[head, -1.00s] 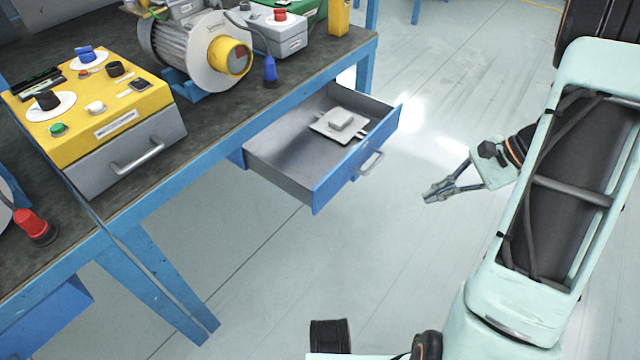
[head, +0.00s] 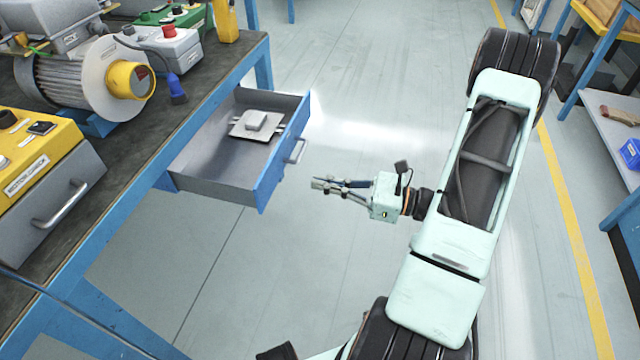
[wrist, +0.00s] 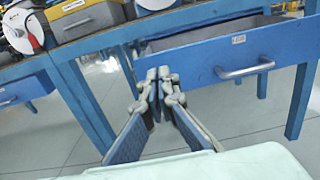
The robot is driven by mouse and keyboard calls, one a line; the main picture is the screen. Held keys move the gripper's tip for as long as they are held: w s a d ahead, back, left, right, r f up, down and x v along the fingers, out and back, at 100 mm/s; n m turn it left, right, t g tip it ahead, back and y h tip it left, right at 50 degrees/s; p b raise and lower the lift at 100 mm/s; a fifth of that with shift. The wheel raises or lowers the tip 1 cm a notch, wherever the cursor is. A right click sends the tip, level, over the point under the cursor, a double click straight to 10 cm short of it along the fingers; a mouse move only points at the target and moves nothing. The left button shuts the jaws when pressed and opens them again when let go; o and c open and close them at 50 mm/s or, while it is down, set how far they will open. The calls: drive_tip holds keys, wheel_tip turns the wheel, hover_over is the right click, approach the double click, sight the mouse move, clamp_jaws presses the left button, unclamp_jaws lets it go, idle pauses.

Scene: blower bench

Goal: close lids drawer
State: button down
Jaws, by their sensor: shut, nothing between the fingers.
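The open drawer (head: 268,180) has a blue front and grey inside and sticks out from under the workbench. A pale square lid-like piece (head: 256,124) lies in it near the far side. Its front carries a metal bar handle (head: 296,150) and a small white label, whose text I cannot read. My gripper (head: 316,185) is shut and empty, to the right of the drawer front and apart from it in the head view. In the wrist view the closed fingertips (wrist: 157,77) appear in front of the left part of the drawer front (wrist: 205,62), with the handle (wrist: 244,70) to their right.
The workbench (head: 215,85) holds a motor (head: 85,75) with a yellow end, a yellow control box (head: 40,160) and a grey box with a red button (head: 172,42). Blue shelving (head: 610,110) stands at the right. The floor between is clear.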

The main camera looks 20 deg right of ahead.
sight(266, 172)
drive_tip(key=b+x, duration=0.2)
drive_tip(key=x, duration=0.8)
drive_tip(key=shift+w+a+f, duration=0.1)
drive_tip(key=shift+w+a, duration=0.05)
drive_tip(key=shift+a, duration=0.1)
drive_tip(key=shift+a, duration=0.1)
drive_tip(key=x, duration=1.9)
drive_tip(key=shift+w+p, duration=0.1)
drive_tip(key=shift+p, duration=0.25)
